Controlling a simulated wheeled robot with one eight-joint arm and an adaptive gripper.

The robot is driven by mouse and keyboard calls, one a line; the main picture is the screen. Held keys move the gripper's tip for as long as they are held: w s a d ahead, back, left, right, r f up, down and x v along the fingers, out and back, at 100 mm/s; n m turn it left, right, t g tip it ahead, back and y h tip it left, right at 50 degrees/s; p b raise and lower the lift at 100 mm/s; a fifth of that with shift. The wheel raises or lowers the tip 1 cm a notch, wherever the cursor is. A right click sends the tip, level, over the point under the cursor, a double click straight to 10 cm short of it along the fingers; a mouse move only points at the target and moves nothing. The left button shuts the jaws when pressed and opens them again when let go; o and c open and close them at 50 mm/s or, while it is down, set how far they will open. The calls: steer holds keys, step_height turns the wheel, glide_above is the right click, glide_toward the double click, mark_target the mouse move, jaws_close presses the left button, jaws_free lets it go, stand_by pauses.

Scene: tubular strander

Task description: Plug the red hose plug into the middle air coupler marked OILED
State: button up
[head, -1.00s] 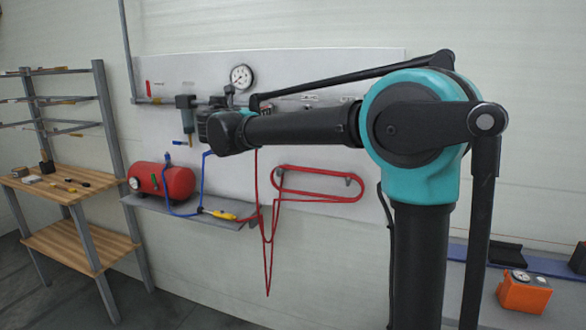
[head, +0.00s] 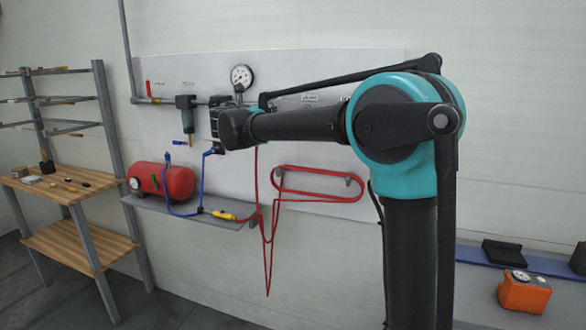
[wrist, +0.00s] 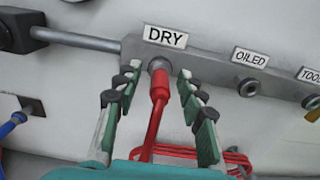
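The red hose plug (wrist: 160,85) sits with its tip at the left coupler, under the DRY label (wrist: 165,37); I cannot tell whether it is locked in. Its red hose runs down from it between my fingers. The OILED coupler (wrist: 249,88) is the middle one, and its mouth looks empty. My gripper (wrist: 157,100) is open, with one green finger on each side of the plug and visible gaps to it. In the head view my arm's end covers the couplers.
A third coupler (wrist: 311,102) is at the right edge of the wrist view. A blue hose end (wrist: 15,120) shows at its left. In the head view, a red tank (head: 165,182) stands on a grey shelf (head: 195,222), and a coiled red hose (head: 318,184) hangs on the panel.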

stand_by(0.5)
jaws_close()
steer(key=shift+s, duration=0.1)
steer(key=shift+v, duration=2.95)
